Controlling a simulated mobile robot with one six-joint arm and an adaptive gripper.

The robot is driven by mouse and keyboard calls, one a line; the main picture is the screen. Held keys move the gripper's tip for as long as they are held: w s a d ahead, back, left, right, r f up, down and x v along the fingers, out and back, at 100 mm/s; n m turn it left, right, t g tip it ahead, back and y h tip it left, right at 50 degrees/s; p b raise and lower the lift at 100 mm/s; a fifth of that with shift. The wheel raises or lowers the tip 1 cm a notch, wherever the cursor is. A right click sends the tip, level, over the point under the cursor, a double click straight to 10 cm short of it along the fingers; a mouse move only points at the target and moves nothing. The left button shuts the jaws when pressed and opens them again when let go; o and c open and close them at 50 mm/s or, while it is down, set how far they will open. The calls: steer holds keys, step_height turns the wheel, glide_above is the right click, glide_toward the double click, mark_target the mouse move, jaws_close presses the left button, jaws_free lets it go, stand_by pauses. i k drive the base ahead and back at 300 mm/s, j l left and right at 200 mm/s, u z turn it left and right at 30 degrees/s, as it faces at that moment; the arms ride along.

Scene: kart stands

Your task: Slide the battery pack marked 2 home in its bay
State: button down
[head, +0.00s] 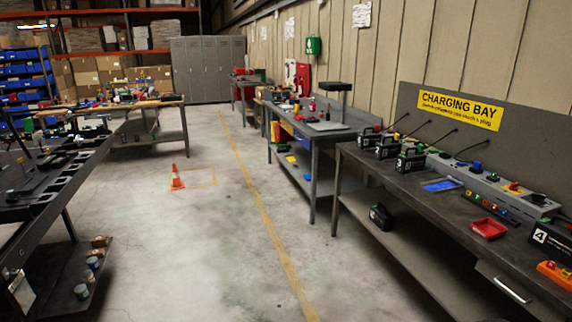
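Several black battery packs with handles stand on the charging bench (459,211) at the right. The nearest of a row of three, a battery pack (411,160), seems to carry a 3. The middle battery pack (387,148) and the far battery pack (369,138) have marks too small to read surely. A battery pack marked 4 (551,240) stands at the right edge. A dark pack-like object (380,216) lies on the lower shelf. I cannot tell which pack is marked 2, and no bay is clearly recognisable. My gripper is not in view.
A dark stand (75,165) fills the left side. An orange cone (176,178) stands on the floor beyond it. The concrete aisle (215,235) between stand and benches is otherwise clear. A red tray (489,229) and chargers (490,184) are on the charging bench.

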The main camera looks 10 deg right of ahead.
mark_target(384, 150)
steer(key=i+l+z, duration=0.2)
steer(key=i, duration=0.85)
steer(key=i+j+z, duration=0.25)
steer(key=i, duration=0.85)
steer(key=i+z, duration=0.2)
steer(key=i, duration=0.3)
steer(key=i+j+z, duration=0.15)
steer(key=i, duration=0.3)
steer(key=i+j+z, duration=0.2)
steer(key=i, duration=0.3)
steer(key=i+j+z, duration=0.15)
steer(key=i+j, duration=0.2)
steer(key=i+j+z, duration=0.2)
steer(key=i+z, duration=0.25)
steer(key=i+j+z, duration=0.4)
steer(key=k+l, duration=0.05)
steer(key=k, duration=0.05)
